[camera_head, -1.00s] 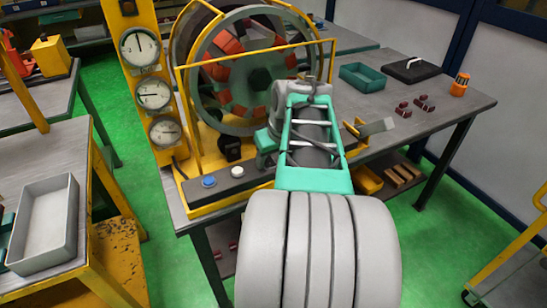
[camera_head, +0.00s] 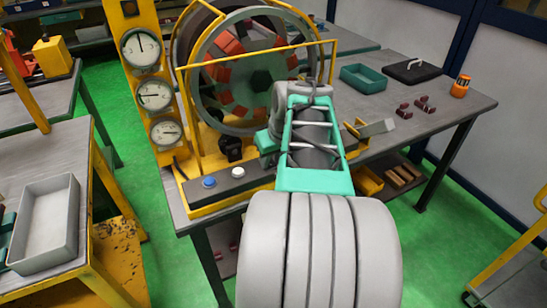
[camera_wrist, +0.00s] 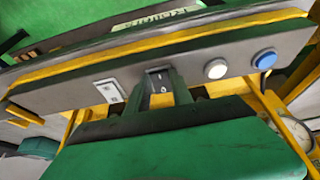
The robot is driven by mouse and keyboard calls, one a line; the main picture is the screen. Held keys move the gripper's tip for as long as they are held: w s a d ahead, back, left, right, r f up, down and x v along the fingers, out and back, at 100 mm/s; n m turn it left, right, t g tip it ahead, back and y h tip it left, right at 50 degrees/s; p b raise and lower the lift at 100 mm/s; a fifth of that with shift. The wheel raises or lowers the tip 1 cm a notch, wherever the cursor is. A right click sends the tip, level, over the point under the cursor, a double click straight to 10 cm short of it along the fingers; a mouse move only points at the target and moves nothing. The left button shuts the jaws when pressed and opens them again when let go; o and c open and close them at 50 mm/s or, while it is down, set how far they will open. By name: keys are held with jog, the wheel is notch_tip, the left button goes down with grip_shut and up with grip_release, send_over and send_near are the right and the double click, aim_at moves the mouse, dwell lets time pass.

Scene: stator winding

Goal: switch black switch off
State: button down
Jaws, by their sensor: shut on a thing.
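The black switch (camera_wrist: 159,82) sits on the grey control panel (camera_wrist: 225,47), shown in the wrist view between the fingertips of my gripper (camera_wrist: 157,90). The fingers stand on either side of it, and the gripper is shut on it. A mark shows on its face, too small to read surely. In the head view my arm hides the switch and the fingertips. The panel (camera_head: 222,188) shows there along the machine's front edge.
A white button (camera_wrist: 216,69) and a blue button (camera_wrist: 265,59) lie beside the switch. A pale plate (camera_wrist: 110,90) is on its other side. The large stator wheel (camera_head: 243,128) and yellow frame stand behind the panel. Three gauges (camera_head: 154,96) stand left. The table's right side holds a teal tray (camera_head: 364,78).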

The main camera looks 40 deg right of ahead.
aim_at(272, 165)
jog(key=shift+r, duration=0.1)
jog(key=p, duration=0.1)
jog(key=r+g+p, duration=0.1)
jog(key=p, duration=0.1)
jog(key=shift+w, duration=0.25)
jog(key=shift+w+d+f+g+y+p, duration=0.1)
jog(key=shift+g+y+p, duration=0.1)
jog(key=shift+g+p, duration=0.35)
jog(key=shift+w+d+f+g+y+p, duration=0.1)
jog(key=shift+g+y+p, duration=0.1)
jog(key=shift+g+p, duration=0.35)
jog(key=shift+f, duration=0.1)
jog(key=c, duration=1.1)
grip_release()
jog(key=r, duration=0.7)
jog(key=shift+s+a+r, duration=0.1)
jog(key=shift+s+r, duration=0.3)
